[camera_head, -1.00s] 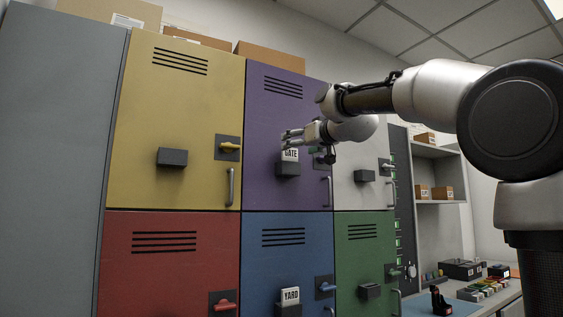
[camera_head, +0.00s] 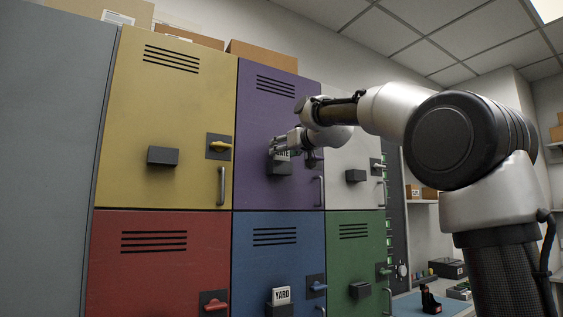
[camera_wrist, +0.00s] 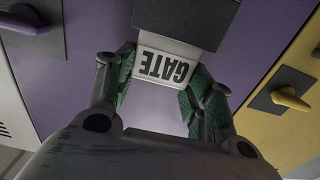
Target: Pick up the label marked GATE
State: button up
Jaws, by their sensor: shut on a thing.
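The white GATE label (camera_wrist: 165,62) shows upside down in the wrist view, its far edge against the dark holder (camera_wrist: 185,18) on the purple locker door. My gripper (camera_wrist: 160,74) has a green-padded finger on each side of the label and is shut on it. In the head view my gripper (camera_head: 276,152) is in front of the purple door and partly covers the label (camera_head: 285,155), just above its holder (camera_head: 279,168). I cannot tell how much of the label sits inside the holder.
A YARD label (camera_head: 282,296) stands in the holder on the blue locker door (camera_head: 262,262). The yellow (camera_head: 180,110), white (camera_head: 352,155), red (camera_head: 150,270) and green (camera_head: 357,260) doors have projecting handles and dark holders. A bench with small items (camera_head: 431,300) is at lower right.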

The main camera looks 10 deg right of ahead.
jog(key=shift+r, duration=0.1)
notch_tip(320, 180, up, 10)
jog(key=shift+f, duration=0.1)
dwell(0.6)
